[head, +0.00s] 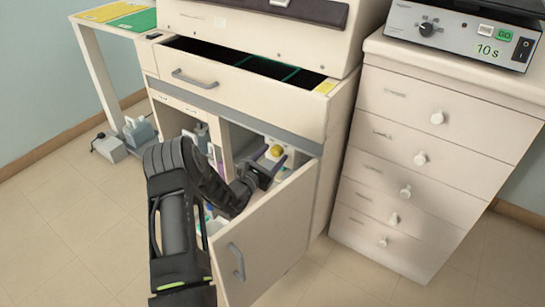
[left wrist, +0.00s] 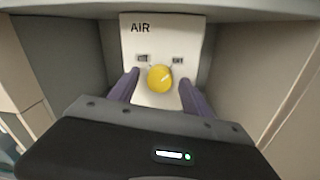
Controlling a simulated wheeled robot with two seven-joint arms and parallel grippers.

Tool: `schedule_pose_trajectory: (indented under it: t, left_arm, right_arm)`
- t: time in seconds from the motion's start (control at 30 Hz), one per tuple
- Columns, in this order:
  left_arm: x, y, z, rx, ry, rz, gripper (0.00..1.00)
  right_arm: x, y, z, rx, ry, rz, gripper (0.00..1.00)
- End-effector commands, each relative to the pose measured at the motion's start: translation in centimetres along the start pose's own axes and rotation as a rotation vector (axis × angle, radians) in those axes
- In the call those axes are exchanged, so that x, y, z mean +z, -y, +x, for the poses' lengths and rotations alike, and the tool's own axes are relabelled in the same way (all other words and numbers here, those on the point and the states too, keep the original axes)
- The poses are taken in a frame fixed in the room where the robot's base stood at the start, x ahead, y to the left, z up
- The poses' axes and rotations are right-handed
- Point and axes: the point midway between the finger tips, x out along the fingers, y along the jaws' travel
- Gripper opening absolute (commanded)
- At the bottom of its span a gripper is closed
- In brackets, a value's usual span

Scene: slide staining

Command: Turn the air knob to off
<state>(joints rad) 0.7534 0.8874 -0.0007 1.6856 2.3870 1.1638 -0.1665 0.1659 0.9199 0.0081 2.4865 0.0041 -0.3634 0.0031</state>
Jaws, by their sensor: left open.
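The air knob (left wrist: 160,78) is round and yellow, on a white panel (left wrist: 138,50) marked AIR inside the open cabinet. Two small labels sit above the knob at left and right; their text is too blurred to read surely. In the head view the knob (head: 277,151) shows just past my left gripper (head: 270,165). In the left wrist view my left gripper (left wrist: 158,92) is open, with one purple finger on each side of the knob. I cannot tell whether the fingers touch it. My right gripper is not in view.
The cabinet door (head: 270,235) stands open in front, right of my left forearm. A drawer (head: 240,85) above is pulled out. Bottles (head: 203,135) stand in the left compartment. A drawer unit (head: 430,150) with a timer device (head: 460,35) is at right.

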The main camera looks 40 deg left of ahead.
Motion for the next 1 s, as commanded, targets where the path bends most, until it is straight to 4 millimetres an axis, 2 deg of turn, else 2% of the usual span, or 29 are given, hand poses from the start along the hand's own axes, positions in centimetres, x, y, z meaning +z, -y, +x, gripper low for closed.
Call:
schedule_pose_trajectory:
  t: [0.07,0.17,0.77,1.0]
  left_arm:
    - [0.01,0.0,-0.02,0.0,0.0,0.0,0.57]
    - [0.0,-0.01,-0.03,0.0,0.0,0.0,0.49]
    - [0.0,-0.01,-0.05,0.0,0.0,0.0,0.0]
    - [0.0,-0.02,-0.06,0.0,0.0,-0.004,0.0]
  right_arm:
    - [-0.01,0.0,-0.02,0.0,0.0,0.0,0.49]
    - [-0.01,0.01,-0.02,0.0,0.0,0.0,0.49]
    - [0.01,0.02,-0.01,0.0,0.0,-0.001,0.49]
    - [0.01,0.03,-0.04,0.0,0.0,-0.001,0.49]
